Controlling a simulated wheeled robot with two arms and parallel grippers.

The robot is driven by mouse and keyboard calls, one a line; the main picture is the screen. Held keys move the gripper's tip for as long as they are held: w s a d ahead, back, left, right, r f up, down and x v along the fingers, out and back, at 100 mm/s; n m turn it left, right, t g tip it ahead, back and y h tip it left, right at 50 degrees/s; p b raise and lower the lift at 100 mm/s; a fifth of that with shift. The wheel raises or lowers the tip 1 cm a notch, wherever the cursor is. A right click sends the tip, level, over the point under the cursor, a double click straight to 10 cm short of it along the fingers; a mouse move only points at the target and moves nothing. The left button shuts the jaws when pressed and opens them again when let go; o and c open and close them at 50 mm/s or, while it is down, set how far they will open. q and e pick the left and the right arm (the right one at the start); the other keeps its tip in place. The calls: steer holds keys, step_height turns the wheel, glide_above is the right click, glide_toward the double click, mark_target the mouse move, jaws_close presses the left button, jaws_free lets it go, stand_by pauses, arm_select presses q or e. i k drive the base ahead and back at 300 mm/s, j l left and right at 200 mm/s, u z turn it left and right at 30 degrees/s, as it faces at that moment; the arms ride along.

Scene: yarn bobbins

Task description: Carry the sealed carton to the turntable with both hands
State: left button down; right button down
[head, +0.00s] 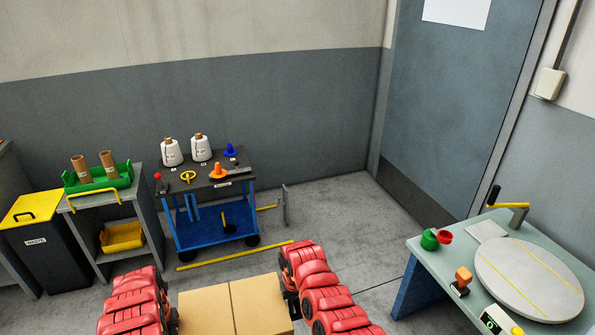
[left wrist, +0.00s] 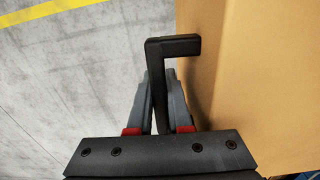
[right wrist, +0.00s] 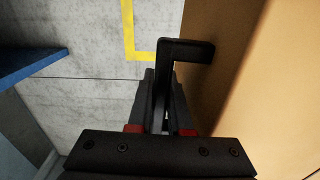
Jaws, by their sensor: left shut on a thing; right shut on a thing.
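The sealed carton (head: 233,306) is a tan box at the bottom middle of the head view, between my two red arms. In the left wrist view my left gripper (left wrist: 160,110) is shut on a black handle (left wrist: 172,48) on the carton's side. In the right wrist view my right gripper (right wrist: 160,105) is shut on a matching black handle (right wrist: 185,48). The carton's wall also shows in the right wrist view (right wrist: 250,85), above the floor. The turntable (head: 530,277) is a round pale disc with yellow lines on the table at the right, apart from the carton.
The turntable's table (head: 430,250) also holds green and red cups, an orange-topped stamp and a crank. A blue trolley (head: 215,230) with cones stands at the back left. A grey bench (head: 150,195) and a waste bin (head: 50,245) stand farther left.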

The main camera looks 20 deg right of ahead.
mark_target(528, 273)
steer(key=i, duration=1.15)
steer(key=i+z, duration=0.2)
steer(key=z, duration=0.2)
steer(key=i+j+z, duration=0.1)
steer(key=z, duration=0.25)
steer(key=i+z, duration=0.1)
steer(key=z, duration=1.2)
